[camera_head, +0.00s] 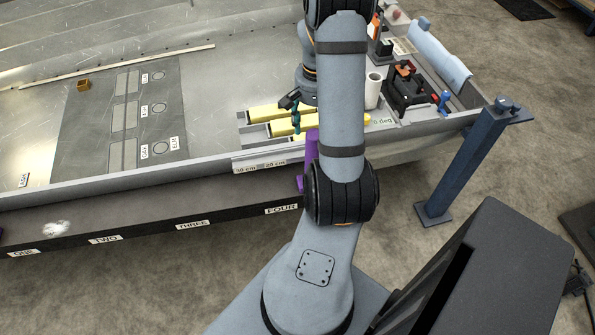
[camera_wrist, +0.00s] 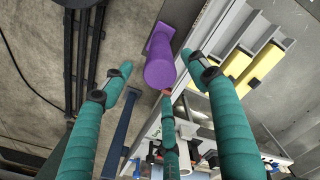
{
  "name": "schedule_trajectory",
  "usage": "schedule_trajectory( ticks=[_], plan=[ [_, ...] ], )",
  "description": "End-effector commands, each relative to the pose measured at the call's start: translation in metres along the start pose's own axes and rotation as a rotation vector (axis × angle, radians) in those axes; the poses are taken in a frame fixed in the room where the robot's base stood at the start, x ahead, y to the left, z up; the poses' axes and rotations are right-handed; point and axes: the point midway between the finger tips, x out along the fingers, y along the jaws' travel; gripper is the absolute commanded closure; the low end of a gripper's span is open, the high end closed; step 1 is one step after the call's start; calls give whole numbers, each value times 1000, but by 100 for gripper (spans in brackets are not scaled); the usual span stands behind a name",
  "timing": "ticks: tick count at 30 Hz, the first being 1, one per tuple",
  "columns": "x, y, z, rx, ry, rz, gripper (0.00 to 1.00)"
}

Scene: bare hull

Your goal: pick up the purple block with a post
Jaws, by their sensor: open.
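The purple block with a post (camera_head: 311,146) stands on the dark front ledge near the label FOUR in the head view. My arm hides its right part. In the wrist view its round post (camera_wrist: 160,68) points toward the camera, with part of the flat base behind it. My gripper (camera_head: 297,118) has teal fingers and shows partly behind my arm in the head view. In the wrist view the fingers of my gripper (camera_wrist: 158,78) are spread and empty. The post appears between their tips; I cannot tell any contact.
Yellow blocks (camera_head: 282,126) lie in grey holders just inside the hull wall. A white cylinder (camera_head: 373,90) and a black-and-orange tool (camera_head: 405,86) stand to the right. A blue post (camera_head: 464,160) stands outside the hull. The ledge around THREE is clear.

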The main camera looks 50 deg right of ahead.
Motion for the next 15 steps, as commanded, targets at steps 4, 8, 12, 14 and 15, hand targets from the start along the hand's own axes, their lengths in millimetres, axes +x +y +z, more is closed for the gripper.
schedule_trajectory(
  ticks=[4,8,12,14,15],
  plan=[
    [24,2,3,51,-14,-13,41],
    [44,1,3,47,-12,-12,41],
    [56,1,3,49,-11,-13,41],
    [60,1,3,47,-10,-13,41],
    [63,1,3,46,-11,-13,41]
  ],
)
